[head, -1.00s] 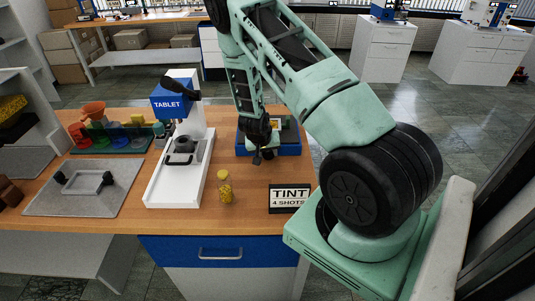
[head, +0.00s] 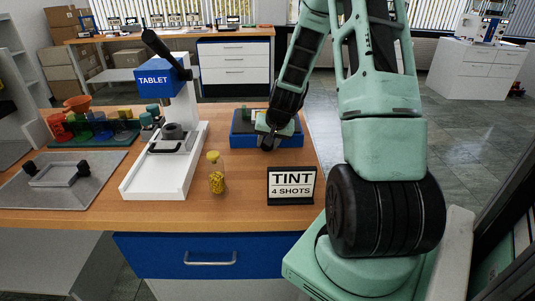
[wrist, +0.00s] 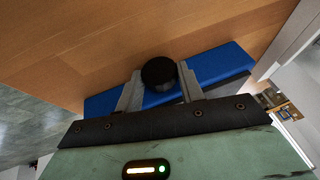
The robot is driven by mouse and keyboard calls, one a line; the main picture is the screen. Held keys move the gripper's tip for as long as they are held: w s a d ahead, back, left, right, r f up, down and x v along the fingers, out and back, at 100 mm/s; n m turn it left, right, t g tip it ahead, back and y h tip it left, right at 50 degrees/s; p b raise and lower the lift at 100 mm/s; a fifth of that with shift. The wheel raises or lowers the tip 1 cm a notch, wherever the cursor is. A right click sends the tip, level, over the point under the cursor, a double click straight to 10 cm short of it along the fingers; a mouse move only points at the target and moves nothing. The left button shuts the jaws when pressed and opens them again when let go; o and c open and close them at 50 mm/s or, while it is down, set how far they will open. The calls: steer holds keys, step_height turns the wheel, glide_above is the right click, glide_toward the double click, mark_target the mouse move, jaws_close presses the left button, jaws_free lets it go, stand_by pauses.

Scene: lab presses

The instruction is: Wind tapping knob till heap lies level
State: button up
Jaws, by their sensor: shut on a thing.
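The tapping knob (wrist: 158,72) is a round black knob on the front of a low blue unit (wrist: 216,64). In the wrist view it sits between the two grey fingers of my gripper (wrist: 160,88), which are shut on it. In the head view the blue unit (head: 240,138) stands on the wooden bench, with my gripper (head: 268,143) at its front edge. My arm and gripper cover part of the unit's top. I cannot make out the heap or whether it lies level.
A white tablet press (head: 180,150) with a blue head stands left of the unit. A jar of yellow pieces (head: 217,174) and a TINT sign (head: 291,186) stand in front. A grey tray (head: 62,182) and coloured funnels and cups are farther left.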

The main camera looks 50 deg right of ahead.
steer(key=shift+s+t+b, duration=0.1)
steer(key=shift+t+b, duration=0.3)
steer(key=shift+b, duration=0.85)
steer(key=o, duration=1)
steer(key=shift+c, duration=0.2)
steer(key=shift+r, duration=0.1)
steer(key=d+p+v, duration=0.1)
steer(key=p+v, duration=0.3)
steer(key=v, duration=1.3)
steer(key=shift+s+r, duration=0.1)
steer(key=shift+r, duration=0.05)
